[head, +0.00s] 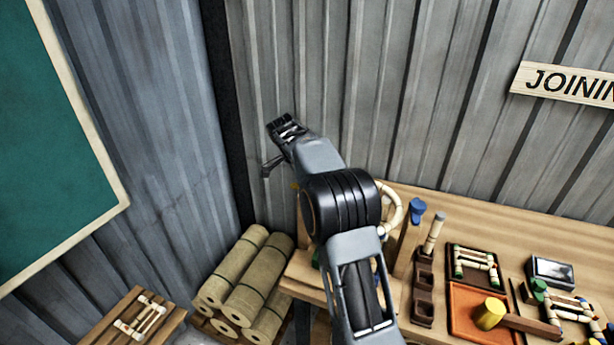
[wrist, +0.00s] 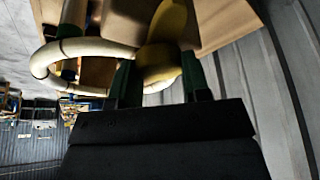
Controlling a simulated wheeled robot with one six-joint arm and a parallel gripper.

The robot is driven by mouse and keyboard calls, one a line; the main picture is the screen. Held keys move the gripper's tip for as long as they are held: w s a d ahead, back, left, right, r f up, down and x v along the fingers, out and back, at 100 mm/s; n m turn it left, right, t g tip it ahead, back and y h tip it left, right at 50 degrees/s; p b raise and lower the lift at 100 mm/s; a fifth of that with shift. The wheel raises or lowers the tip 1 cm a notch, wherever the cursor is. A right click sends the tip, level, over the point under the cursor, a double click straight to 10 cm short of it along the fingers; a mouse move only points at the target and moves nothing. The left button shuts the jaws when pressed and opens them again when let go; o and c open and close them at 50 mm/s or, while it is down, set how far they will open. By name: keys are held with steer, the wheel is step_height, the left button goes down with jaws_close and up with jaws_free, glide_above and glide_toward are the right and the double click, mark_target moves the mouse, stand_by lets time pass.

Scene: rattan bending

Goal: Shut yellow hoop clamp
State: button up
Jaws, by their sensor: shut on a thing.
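In the wrist view, the two dark green fingers of my gripper (wrist: 160,84) stand on either side of a yellow part, the hoop clamp (wrist: 168,38), and are shut on it. A pale cane hoop (wrist: 48,58) with dark bands curves to the left and passes by the clamp. The frames do not show clearly whether the clamp is open or closed. In the head view, part of the pale hoop (head: 394,208) shows to the right of my black arm joint. My arm hides my gripper's fingertips and most of the clamp there.
A wooden bench (head: 470,212) runs along the corrugated wall. On it are a blue-topped post (head: 414,218), a brown holder (head: 423,290), an orange tray (head: 468,303) and a mallet with a yellow head (head: 489,314). Rolled mats (head: 250,290) are stacked left of the bench.

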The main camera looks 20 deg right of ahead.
steer(key=shift+w+r+m+g+y+p, duration=0.15)
steer(key=shift+m+g+p, duration=0.3)
steer(key=shift+m, duration=0.65)
steer(key=shift+s+f+m+g+y+p, duration=0.15)
steer(key=shift+m+g+p, duration=0.3)
steer(key=shift+m, duration=0.65)
steer(key=shift+w, duration=0.1)
steer(key=o, duration=0.9)
steer(key=shift+r, duration=0.1)
steer(key=p+v, duration=0.3)
steer(key=v, duration=1)
steer(key=shift+a+r+p, duration=0.2)
steer(key=shift+r+p, duration=0.05)
steer(key=shift+p, duration=0.15)
